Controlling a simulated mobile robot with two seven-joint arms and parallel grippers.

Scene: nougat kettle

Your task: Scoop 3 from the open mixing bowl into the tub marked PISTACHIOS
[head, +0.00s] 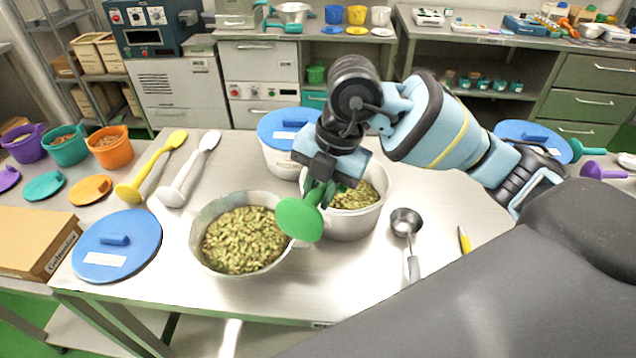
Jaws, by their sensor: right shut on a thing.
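A metal mixing bowl (243,239) stands open on the table, holding green nuts. To its right is an open white tub (352,226) with similar green nuts in it; no marking on it is readable. My right gripper (322,186) is above the tub's left side, shut on a green scoop (300,219). The scoop's head hangs between bowl and tub, in front of the bowl's right rim; I cannot tell whether it holds anything. The gripper and scoop hide part of the tub. My left gripper is not in view.
A blue-lidded white tub (285,142) stands behind. A blue lid (118,245) lies left of the bowl. A yellow spoon (150,168), a white spoon (190,170), a metal measuring cup (406,222) and a yellow pen (464,240) lie around. The table's front strip is clear.

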